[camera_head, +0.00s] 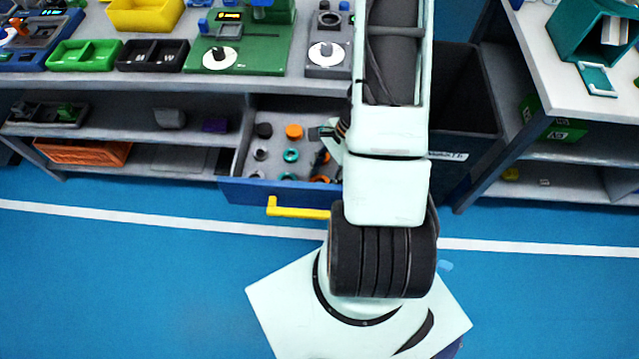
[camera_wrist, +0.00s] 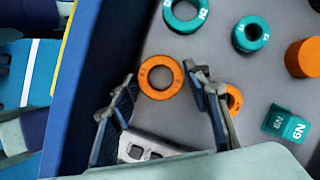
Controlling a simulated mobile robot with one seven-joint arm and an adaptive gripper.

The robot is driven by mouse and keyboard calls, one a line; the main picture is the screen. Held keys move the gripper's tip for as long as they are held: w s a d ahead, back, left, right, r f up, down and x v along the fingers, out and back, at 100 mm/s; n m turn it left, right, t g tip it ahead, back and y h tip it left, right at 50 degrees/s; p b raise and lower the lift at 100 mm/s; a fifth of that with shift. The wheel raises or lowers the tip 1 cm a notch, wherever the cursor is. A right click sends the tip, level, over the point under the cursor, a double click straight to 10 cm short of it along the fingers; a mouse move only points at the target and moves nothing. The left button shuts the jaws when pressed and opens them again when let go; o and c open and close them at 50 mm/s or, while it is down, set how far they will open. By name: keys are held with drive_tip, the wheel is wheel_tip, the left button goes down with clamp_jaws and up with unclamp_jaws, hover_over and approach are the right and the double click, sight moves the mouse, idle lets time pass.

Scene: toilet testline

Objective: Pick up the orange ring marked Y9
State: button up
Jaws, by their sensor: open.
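An orange ring (camera_wrist: 160,94) lies flat on the grey drawer floor in the wrist view, with dark marks on it too small to read. A second orange ring (camera_wrist: 237,96) lies to its right, partly hidden behind my right finger. I cannot tell which is Y9. My gripper (camera_wrist: 160,80) is open and empty, its fingertips on either side of the first ring in the picture; I cannot tell its height above it. In the head view my gripper (camera_head: 328,132) is over the open drawer (camera_head: 262,191), partly hidden by my arm.
Teal rings (camera_wrist: 187,23) (camera_wrist: 240,42), an orange cylinder (camera_wrist: 303,58) and a teal block (camera_wrist: 287,125) lie in the drawer. Its blue wall (camera_wrist: 82,85) is left of my fingers. In the head view the workbench top (camera_head: 300,85) overhangs behind; the yellow handle (camera_head: 297,211) faces forward.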

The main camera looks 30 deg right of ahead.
drive_tip(key=shift+f, duration=0.15)
drive_tip(key=c, duration=0.6)
drive_tip(key=shift+c, duration=0.2)
